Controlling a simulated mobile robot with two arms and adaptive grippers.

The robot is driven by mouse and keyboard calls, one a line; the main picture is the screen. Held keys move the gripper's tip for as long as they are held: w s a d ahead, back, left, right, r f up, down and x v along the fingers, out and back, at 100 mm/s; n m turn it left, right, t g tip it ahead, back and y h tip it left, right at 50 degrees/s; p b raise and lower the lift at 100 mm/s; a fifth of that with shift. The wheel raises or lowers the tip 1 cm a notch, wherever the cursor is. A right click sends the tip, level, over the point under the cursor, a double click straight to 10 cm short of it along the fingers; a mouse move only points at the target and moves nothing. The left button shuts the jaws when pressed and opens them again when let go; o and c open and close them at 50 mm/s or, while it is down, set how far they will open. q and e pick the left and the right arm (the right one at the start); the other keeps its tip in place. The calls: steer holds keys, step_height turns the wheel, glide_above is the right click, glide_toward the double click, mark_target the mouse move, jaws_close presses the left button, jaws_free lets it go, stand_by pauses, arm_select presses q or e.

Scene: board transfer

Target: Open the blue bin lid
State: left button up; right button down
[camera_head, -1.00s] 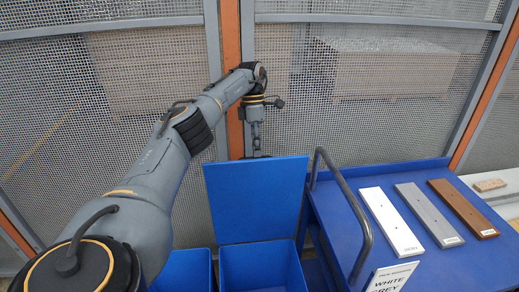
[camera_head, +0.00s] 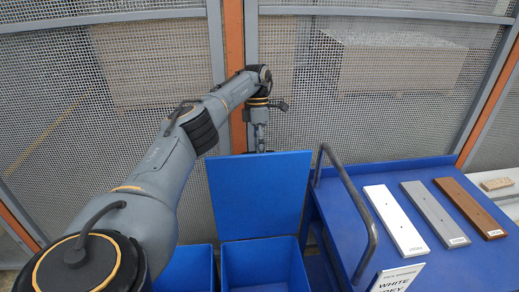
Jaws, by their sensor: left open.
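The blue bin (camera_head: 262,266) stands at the bottom middle, and its inside shows. Its blue lid (camera_head: 260,195) stands raised, near upright, at the bin's back edge. My left arm reaches in from the left, and my left gripper (camera_head: 260,148) points down just behind the lid's top edge. Its fingertips are mostly hidden by the lid, and I cannot tell whether they touch it. The gripper is open. My right gripper is not in view.
A second blue bin (camera_head: 187,270) stands to the left, partly behind my arm. A blue cart (camera_head: 345,190) with a grey handle (camera_head: 362,205) stands right, carrying a white board (camera_head: 396,220), a grey board (camera_head: 434,214) and a brown board (camera_head: 470,208). A mesh fence (camera_head: 110,120) closes the back.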

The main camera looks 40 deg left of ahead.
arm_select(q)
steer(key=shift+a+f, duration=0.2)
steer(key=shift+f, duration=0.2)
steer(key=shift+r, duration=0.15)
step_height(320, 180, up, 10)
steer(key=shift+w+r, duration=0.15)
steer(key=shift+r, duration=0.05)
stand_by(0.3)
steer(key=shift+d+r, duration=0.1)
stand_by(0.5)
